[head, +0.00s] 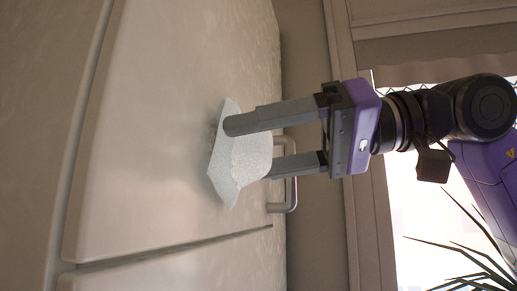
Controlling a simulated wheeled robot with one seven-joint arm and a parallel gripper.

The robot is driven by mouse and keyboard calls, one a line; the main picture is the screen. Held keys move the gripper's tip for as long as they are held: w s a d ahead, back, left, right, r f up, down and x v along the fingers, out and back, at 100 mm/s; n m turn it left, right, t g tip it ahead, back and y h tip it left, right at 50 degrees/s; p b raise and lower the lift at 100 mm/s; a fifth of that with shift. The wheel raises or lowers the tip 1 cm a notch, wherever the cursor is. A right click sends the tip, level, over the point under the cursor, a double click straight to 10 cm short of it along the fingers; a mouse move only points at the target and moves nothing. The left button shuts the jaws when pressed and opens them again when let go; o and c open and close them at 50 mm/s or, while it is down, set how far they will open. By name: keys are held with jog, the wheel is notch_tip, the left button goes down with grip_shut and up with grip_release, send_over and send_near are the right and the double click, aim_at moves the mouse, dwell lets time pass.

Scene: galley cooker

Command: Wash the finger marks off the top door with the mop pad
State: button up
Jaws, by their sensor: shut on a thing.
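The top door (165,110) is a large cream panel filling the left and middle of the head view, with a metal bar handle (291,195) at its right edge. My gripper (248,150) reaches in from the right and is shut on the mop pad (228,165), a pale grey, speckled, bent sheet. The pad is at the door's face, left of the handle. I cannot tell whether it touches the door. The fingers hide part of the pad.
A dark gap (175,247) runs below the door, with another panel (180,275) under it. A bright window (410,215) and a spiky plant (470,262) are at the right. The handle sticks out close to my lower finger.

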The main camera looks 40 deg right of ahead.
aim_at(237, 108)
jog(key=shift+s+a, duration=0.15)
jog(key=shift+a, duration=0.05)
jog(key=shift+r, duration=0.1)
jog(key=shift+s+a+r+p, duration=0.25)
jog(key=shift+r+p, duration=0.3)
jog(key=shift+r, duration=0.25)
jog(key=shift+s+a+r+p, duration=0.15)
jog(key=shift+a+r+p, duration=0.25)
jog(key=shift+r, duration=0.45)
jog(key=shift+s+a+r+p, duration=0.15)
jog(key=shift+s+r+p, duration=0.05)
jog(key=shift+r+p, duration=0.55)
jog(key=shift+w+d, duration=0.1)
jog(key=shift+w+d, duration=0.25)
jog(key=shift+d, duration=0.15)
jog(key=shift+s+a+b, duration=0.4)
jog(key=shift+s+a, duration=0.25)
jog(key=shift+a, duration=0.35)
jog(key=shift+w+d+p, duration=0.3)
jog(key=shift+w+d, duration=0.4)
jog(key=shift+d, duration=0.25)
jog(key=shift+s+a, duration=0.3)
jog(key=shift+a, duration=0.25)
